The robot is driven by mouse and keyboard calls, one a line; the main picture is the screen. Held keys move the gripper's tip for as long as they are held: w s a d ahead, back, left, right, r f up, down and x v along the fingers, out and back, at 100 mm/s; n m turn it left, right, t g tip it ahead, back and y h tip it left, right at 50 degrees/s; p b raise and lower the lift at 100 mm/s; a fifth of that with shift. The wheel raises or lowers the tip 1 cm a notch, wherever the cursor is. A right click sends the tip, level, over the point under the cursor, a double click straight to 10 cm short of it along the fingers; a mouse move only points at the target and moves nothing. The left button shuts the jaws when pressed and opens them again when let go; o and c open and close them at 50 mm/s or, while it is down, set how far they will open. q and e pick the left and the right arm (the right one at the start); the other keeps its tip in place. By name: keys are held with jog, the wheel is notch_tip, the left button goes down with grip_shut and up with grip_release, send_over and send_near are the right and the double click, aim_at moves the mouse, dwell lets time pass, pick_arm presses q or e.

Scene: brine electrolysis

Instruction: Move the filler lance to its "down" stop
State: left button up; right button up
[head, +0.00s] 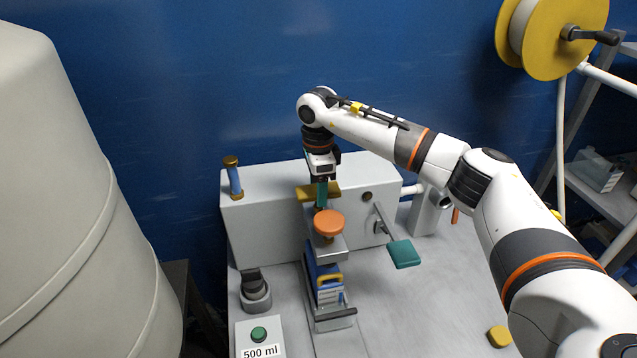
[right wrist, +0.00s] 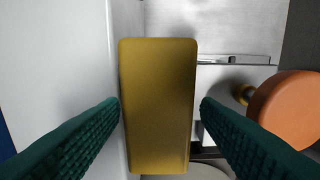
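A yellow bar-shaped handle (head: 304,194), which I take to be the filler lance's, sticks out at the front of the grey machine box (head: 270,222). My right gripper (head: 321,203) is at this handle from above, its green fingers pointing down. In the right wrist view the handle (right wrist: 158,105) lies between the two fingertips (right wrist: 160,102), with a narrow gap at the right one and almost none at the left. The fingers are apart and look open around it. The lance tube itself is not clearly visible. My left gripper is out of view.
An orange round knob (head: 329,222) stands close in front of the handle. A lever with a green paddle (head: 404,254) is to the right. Below are a blue-and-white pack (head: 328,288) and a green button (head: 258,334) by a "500 ml" label. A large pale tank (head: 70,200) fills the left.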

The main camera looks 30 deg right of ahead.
jog(key=shift+o, duration=0.5)
jog(key=shift+w, duration=0.1)
jog(key=shift+r, duration=0.1)
jog(key=shift+r, duration=0.1)
notch_tip(320, 180, up, 12)
jog(key=b, duration=0.2)
jog(key=shift+f, duration=0.2)
